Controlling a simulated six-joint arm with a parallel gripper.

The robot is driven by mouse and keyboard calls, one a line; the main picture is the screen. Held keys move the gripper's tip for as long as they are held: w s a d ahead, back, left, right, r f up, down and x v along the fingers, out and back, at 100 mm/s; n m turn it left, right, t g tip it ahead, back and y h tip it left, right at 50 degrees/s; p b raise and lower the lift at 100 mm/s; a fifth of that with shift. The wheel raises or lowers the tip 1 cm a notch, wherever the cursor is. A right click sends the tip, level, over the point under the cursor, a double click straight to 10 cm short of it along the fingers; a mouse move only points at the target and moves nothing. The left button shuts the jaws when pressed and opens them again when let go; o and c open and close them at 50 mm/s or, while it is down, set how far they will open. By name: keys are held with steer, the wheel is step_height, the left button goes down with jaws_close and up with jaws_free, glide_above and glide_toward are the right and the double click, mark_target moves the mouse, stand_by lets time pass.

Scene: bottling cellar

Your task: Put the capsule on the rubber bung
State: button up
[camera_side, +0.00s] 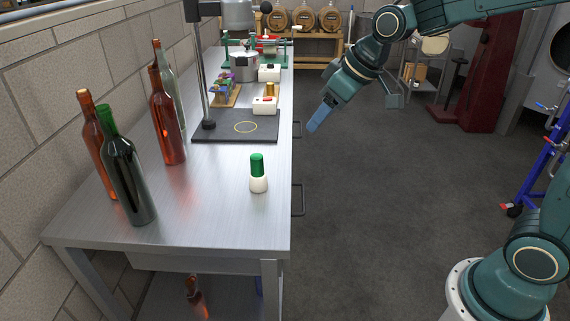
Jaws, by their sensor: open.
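A green capsule (257,164) stands upright on top of a white rubber bung (258,184), near the right edge of the steel bench. The two touch and look lined up. My gripper (318,119) is open and empty, pointing down and left. In the picture it is above and to the right of the capsule, well apart from it, past the bench's right edge. Its fingers overlap in this view, so the gap between them does not show.
Several bottles (168,118) stand on the left of the steel bench (215,215). A dark stand base (222,134) with a post is behind the capsule. Behind it are small white boxes (265,106) and a rack (226,97). The bench front is clear.

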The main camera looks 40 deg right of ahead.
steer(key=s+d+m+h, duration=0.1)
steer(key=s+d+m, duration=0.2)
steer(key=s, duration=1.9)
steer(key=shift+s+r+h, duration=0.3)
steer(key=shift+r, duration=0.1)
